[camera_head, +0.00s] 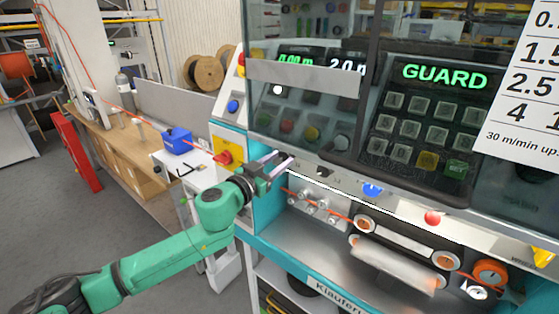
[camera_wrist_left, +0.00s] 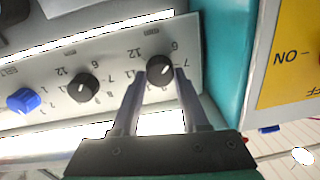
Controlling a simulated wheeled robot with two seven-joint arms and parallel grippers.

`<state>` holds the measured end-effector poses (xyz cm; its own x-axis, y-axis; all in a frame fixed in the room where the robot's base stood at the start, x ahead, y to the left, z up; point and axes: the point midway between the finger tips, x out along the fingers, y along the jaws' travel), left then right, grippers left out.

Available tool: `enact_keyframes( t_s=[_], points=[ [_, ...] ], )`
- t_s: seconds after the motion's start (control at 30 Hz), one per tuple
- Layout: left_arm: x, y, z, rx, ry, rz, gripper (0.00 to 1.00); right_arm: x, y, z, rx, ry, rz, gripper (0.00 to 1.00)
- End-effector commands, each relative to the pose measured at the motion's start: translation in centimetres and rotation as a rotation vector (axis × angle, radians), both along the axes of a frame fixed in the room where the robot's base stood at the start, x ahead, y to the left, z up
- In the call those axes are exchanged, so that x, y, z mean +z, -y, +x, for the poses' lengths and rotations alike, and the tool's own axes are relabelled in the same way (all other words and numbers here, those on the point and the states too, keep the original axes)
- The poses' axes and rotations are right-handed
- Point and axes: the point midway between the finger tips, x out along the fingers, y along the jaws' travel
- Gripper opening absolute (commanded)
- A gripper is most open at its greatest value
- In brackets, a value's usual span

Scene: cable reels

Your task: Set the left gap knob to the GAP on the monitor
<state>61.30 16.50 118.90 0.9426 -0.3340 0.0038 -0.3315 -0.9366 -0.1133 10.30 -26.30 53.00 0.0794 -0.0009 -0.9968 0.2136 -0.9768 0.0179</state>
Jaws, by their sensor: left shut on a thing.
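My left gripper (camera_head: 278,165) reaches the left end of the sloping knob strip on the machine's front. In the left wrist view my gripper's two fingers (camera_wrist_left: 158,85) stand on either side of a black knob (camera_wrist_left: 160,69) with a white pointer line, and are shut on it. This is the end knob, nearest the teal side wall; printed numbers, including 6 and 7, surround it. In the head view the gripper hides this knob. The monitor (camera_head: 428,110) reads GUARD in green; no GAP value is legible on it. My right gripper is not in view.
A second black knob (camera_wrist_left: 82,87) and a blue knob (camera_wrist_left: 23,101) sit along the same strip. A yellow panel with a red switch (camera_head: 223,158) is left of the gripper. A clear guard (camera_head: 305,110) stands above the strip; rollers (camera_head: 405,240) with orange cable lie below.

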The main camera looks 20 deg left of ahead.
Motion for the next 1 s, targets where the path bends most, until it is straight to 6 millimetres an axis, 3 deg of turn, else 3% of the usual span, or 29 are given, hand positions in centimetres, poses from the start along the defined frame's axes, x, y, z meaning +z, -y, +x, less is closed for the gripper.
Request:
enact_keyframes(
  t_s=[0.03,0.07,0.57,1.0],
  points=[
    [-0.03,0.09,-0.03,-0.002,0.0,0.0,0.1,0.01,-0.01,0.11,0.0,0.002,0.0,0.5],
    [-0.04,0.09,-0.03,-0.003,-0.001,-0.001,0.0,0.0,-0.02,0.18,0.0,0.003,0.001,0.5],
    [-0.22,0.04,0.0,-0.002,0.032,0.09,0.0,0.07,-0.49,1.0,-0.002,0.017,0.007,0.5],
    [-0.19,-0.17,0.08,0.001,0.166,0.43,0.0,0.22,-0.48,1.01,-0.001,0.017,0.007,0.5]
  ],
)
